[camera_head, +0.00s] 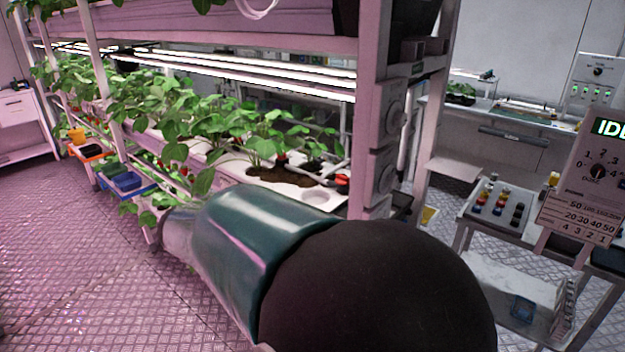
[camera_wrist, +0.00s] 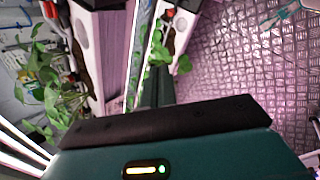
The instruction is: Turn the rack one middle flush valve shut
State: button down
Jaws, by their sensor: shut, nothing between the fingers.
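In the head view a red valve handle (camera_head: 342,180) shows at the near end of the white growing channel (camera_head: 305,194) on the rack. A second small red part (camera_head: 282,157) shows farther back among the plants. In the wrist view a red part (camera_wrist: 47,9) is at the top left and another (camera_wrist: 170,13) is at top centre. I cannot tell which is the middle flush valve, nor how its handle is turned. My gripper (camera_wrist: 160,86) is shut and empty, apart from the red parts. My own arm hides it in the head view.
Strawberry plants (camera_head: 200,115) fill the rack shelf under bright lamps. A rack post (camera_head: 370,120) stands right of the channel. A cart with bottles (camera_head: 470,222) and a dosing panel (camera_head: 596,175) stand right. Floor at left is clear.

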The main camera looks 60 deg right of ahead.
jog(key=d+f+n+g+h, duration=0.1)
jog(key=d+n+g+h, duration=0.4)
jog(key=d, duration=1.2)
jog(key=n+t+h, duration=0.2)
jog(key=n+h, duration=0.3)
jog(key=n, duration=0.2)
send_near(338, 176)
jog(key=d, duration=0.4)
jog(key=s+d, duration=0.1)
jog(key=d, duration=0.1)
jog(key=shift+s+d, duration=0.1)
jog(key=shift+d, duration=0.3)
